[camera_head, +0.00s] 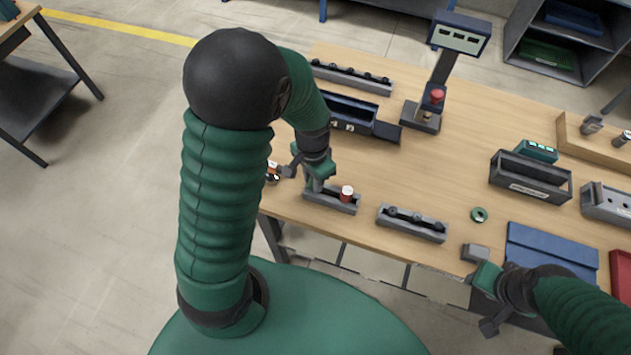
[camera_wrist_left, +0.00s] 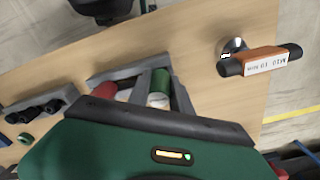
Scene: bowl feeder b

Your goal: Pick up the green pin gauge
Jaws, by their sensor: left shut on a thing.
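The green pin gauge (camera_wrist_left: 160,82) shows in the left wrist view between the fingers of my left gripper (camera_wrist_left: 150,90), which is shut on it. Its lower part is pale. In the head view my left gripper (camera_head: 317,184) is low at a small grey rack (camera_head: 330,203) near the table's front edge; the green gauge cannot be told apart from my gripper there. The red gauge also shows in the left wrist view (camera_wrist_left: 104,90). My right gripper (camera_head: 483,290) is open and empty at the front edge.
A grey rack with dark parts (camera_head: 412,222) lies to the right, then a green ring (camera_head: 479,215) and a blue tray (camera_head: 550,252). Dark bins (camera_head: 350,110) stand behind.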

